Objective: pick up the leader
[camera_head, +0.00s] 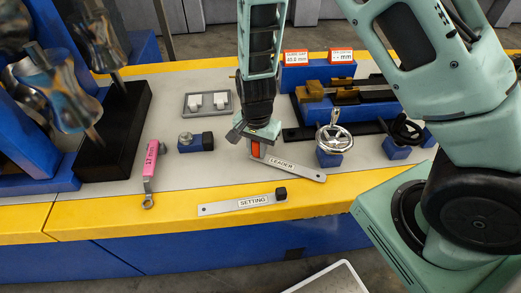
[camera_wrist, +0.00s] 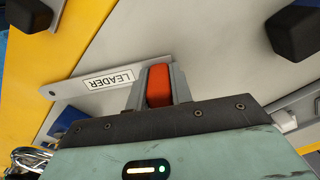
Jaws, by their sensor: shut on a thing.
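The leader (camera_head: 294,169) is a flat grey metal bar with a white "LEADER" label and a small hole at one end. It lies at a slant on the grey table top. A red-orange grip block (camera_head: 256,150) stands at its left end. My gripper (camera_head: 257,146) points down over that block and is shut on it. In the wrist view the red block (camera_wrist: 159,86) sits between the two fingers, and the labelled bar (camera_wrist: 105,82) stretches to the left. I cannot tell whether the bar is clear of the table.
A similar bar marked "SETTING" (camera_head: 240,205) with a black block lies on the yellow edge in front. A pink-tagged wrench (camera_head: 149,178) and a blue block with a metal knob (camera_head: 197,142) lie left. A grey tray (camera_head: 207,104) is behind. Handwheels (camera_head: 333,137) stand right.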

